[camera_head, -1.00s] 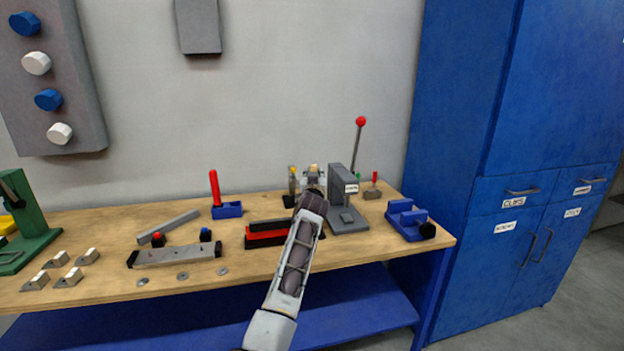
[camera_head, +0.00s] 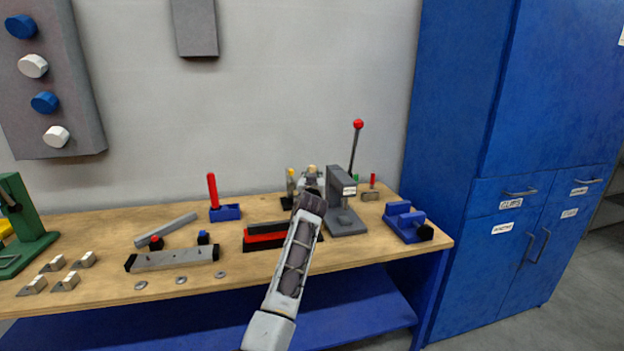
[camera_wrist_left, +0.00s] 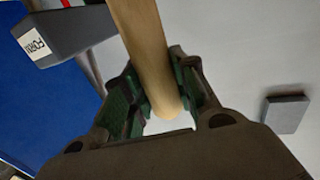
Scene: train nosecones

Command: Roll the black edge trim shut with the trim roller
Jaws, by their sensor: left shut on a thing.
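My left gripper (camera_head: 311,183) is at the back of the bench, partly hidden by its own forearm in the head view. In the left wrist view, its green-padded fingers (camera_wrist_left: 158,95) are shut around a tan wooden handle (camera_wrist_left: 143,45), which I take to be the trim roller's. A tan round top (camera_head: 311,169) shows above the gripper in the head view; the roller wheel is hidden. A long black and red piece (camera_head: 265,236) lies mid-bench, partly behind my forearm; I cannot tell whether its black part is the edge trim. My right gripper is out of view.
A grey press (camera_head: 345,222) with a red-knobbed lever stands close right of my gripper. It also shows in the left wrist view (camera_wrist_left: 75,30). A blue fixture (camera_head: 405,222) is farther right. A grey bar with black ends (camera_head: 172,259) lies left. Blue cabinets (camera_head: 545,120) flank the bench.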

